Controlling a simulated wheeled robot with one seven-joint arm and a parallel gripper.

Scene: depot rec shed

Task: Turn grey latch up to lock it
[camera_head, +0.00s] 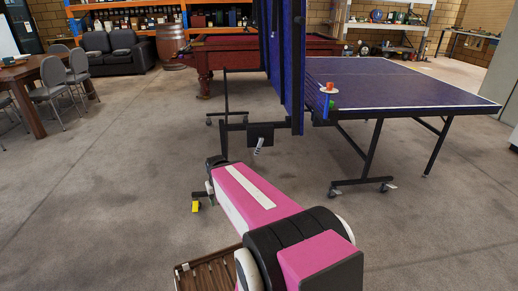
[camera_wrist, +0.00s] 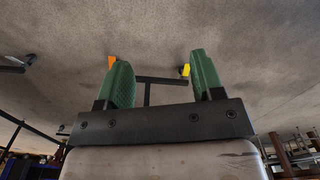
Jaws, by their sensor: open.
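A small light-grey lever, which looks like the latch (camera_head: 259,146), hangs below a black box (camera_head: 260,134) on the frame of the folded-up half of the blue table tennis table (camera_head: 288,70). It points down and slightly left. My gripper shows in the wrist view (camera_wrist: 161,68) with two green fingers spread apart and nothing between them. In the head view my pink arm reaches toward the table frame, left of and below the latch, and hides most of the gripper. I cannot make out the latch in the wrist view.
The flat table half (camera_head: 400,84) stands right, with a red item (camera_head: 330,86) near its edge. A yellow part (camera_head: 195,206) sits low by my arm; yellow (camera_wrist: 186,70) and orange (camera_wrist: 111,62) parts show in the wrist view. Open concrete floor (camera_head: 110,190) lies left.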

